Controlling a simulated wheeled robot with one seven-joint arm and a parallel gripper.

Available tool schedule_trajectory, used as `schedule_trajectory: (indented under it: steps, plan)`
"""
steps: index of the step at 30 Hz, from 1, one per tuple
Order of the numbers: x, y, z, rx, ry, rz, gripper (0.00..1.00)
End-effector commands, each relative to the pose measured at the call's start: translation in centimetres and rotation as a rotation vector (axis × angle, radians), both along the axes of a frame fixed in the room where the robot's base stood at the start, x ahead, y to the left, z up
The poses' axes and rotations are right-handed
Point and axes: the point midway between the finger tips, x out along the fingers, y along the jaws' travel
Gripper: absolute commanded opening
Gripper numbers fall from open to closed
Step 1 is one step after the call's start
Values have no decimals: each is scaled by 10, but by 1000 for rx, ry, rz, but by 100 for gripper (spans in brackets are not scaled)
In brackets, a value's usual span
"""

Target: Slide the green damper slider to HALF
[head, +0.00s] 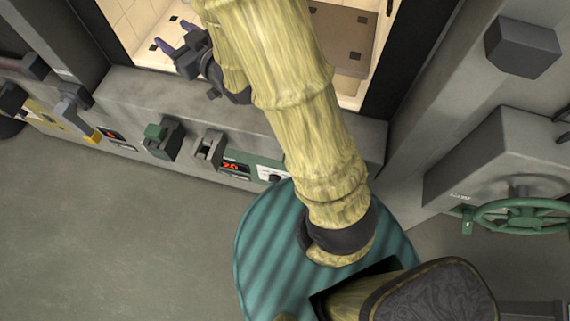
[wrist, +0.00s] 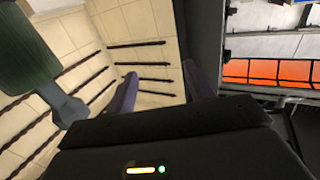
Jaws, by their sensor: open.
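A small green block-shaped knob (head: 155,131) sits on a dark mount on the front ledge in the head view; it may be the damper slider, but I cannot read a HALF mark. In the wrist view a dark green block on a grey stem (wrist: 38,62) shows large at the upper left; I cannot tell if it is the same knob. My gripper (head: 172,36) is open and empty, at the tiled oven opening, above and beyond the knob in the picture. Its two purple fingers (wrist: 160,72) stand apart in the wrist view with nothing between them.
A grey lever (head: 208,150) and a red display (head: 232,167) are right of the knob. A green handwheel (head: 522,216) is at the right. Dark racks (wrist: 140,62) line the tiled oven. An orange-lit window (wrist: 268,72) is at right. The floor at left is clear.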

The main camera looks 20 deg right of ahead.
Motion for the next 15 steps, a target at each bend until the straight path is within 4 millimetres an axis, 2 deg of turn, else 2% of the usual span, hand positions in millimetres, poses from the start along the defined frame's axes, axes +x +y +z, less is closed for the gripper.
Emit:
schedule_trajectory:
  steps: [9, 11, 15]
  plan:
    - [0, 0, 0, 0, 0, 0, 53]
    - [0, 0, 0, 0, 1, -1, 44]
    - [1, -6, -4, -15, 32, -20, 44]
